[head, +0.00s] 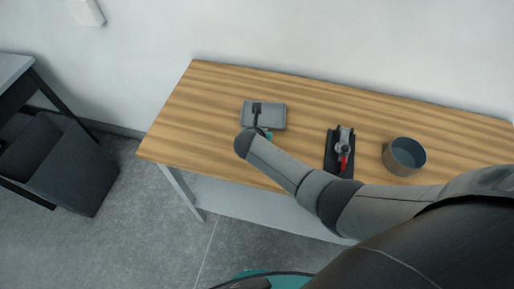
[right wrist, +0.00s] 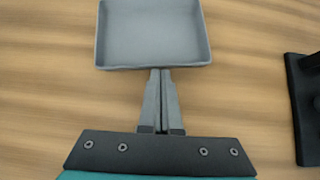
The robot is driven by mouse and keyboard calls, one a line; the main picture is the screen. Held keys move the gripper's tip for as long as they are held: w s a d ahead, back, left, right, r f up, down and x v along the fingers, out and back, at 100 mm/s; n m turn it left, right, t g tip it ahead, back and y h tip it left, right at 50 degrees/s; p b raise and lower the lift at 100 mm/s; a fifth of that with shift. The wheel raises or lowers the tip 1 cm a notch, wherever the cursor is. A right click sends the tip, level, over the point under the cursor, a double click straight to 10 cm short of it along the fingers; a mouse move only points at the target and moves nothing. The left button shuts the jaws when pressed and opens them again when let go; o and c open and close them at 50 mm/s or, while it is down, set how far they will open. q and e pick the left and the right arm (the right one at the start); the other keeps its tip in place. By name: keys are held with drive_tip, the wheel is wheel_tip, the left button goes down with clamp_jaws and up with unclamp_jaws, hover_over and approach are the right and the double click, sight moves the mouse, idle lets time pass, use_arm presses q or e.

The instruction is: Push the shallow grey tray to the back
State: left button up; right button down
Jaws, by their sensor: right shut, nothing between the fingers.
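The shallow grey tray (head: 274,115) lies flat on the wooden table, left of its middle. In the right wrist view the tray (right wrist: 153,33) shows as an empty pan with low walls. My right gripper (right wrist: 160,72) is shut and empty, with its fingertips at the middle of the tray's near rim. I cannot tell whether they touch it. In the head view the right gripper (head: 257,107) overlaps the tray, and my arm reaches over the table from the lower right. My left gripper is not in view.
A black device with a red-handled clamp (head: 344,150) stands right of the tray. A grey-blue round pot (head: 405,156) stands farther right. The wooden table (head: 190,108) is bare left of the tray and behind it, up to the back edge by the wall.

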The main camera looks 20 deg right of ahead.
sight(271, 104)
drive_tip(key=w+d+b, duration=0.1)
drive_tip(key=w+d, duration=0.1)
drive_tip(key=w, duration=0.1)
drive_tip(key=w+d+b, duration=0.2)
drive_tip(key=w, duration=0.1)
drive_tip(key=w+d+b, duration=0.2)
drive_tip(key=w, duration=0.1)
drive_tip(key=shift+w+f, duration=0.15)
drive_tip(key=shift+f, duration=0.05)
drive_tip(key=shift+w+d+r+b, duration=0.2)
drive_tip(key=shift+w+d+b, duration=0.1)
drive_tip(key=shift+w+b, duration=0.1)
drive_tip(key=shift+s, duration=0.1)
